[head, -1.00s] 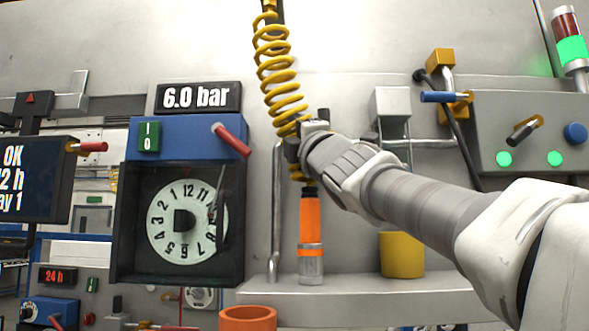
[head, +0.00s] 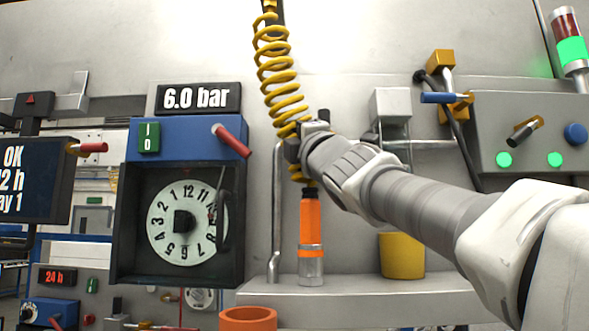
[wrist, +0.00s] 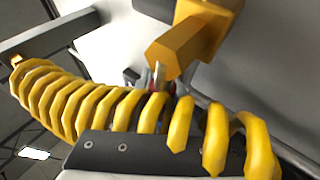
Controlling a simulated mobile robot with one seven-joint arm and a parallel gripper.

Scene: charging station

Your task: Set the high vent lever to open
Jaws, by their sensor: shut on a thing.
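My gripper (head: 293,148) is at the yellow coiled hose, in front of the grey wall. In the wrist view its tips (wrist: 158,86) are mostly hidden behind the coils. They are closed around a small lever with a metal stem and a bit of red (wrist: 158,74), which I take for the high vent lever. The stem comes out of a yellow hexagonal valve body (wrist: 180,45). In the head view my gripper and the hose hide this lever, so its setting cannot be read.
The yellow coiled hose (head: 280,80) hangs across my gripper and fills much of the wrist view (wrist: 60,100). An orange cylinder (head: 311,215) stands below on a ledge (head: 350,294), beside a yellow cup (head: 401,255). A blue-handled valve (head: 440,98) is to the right.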

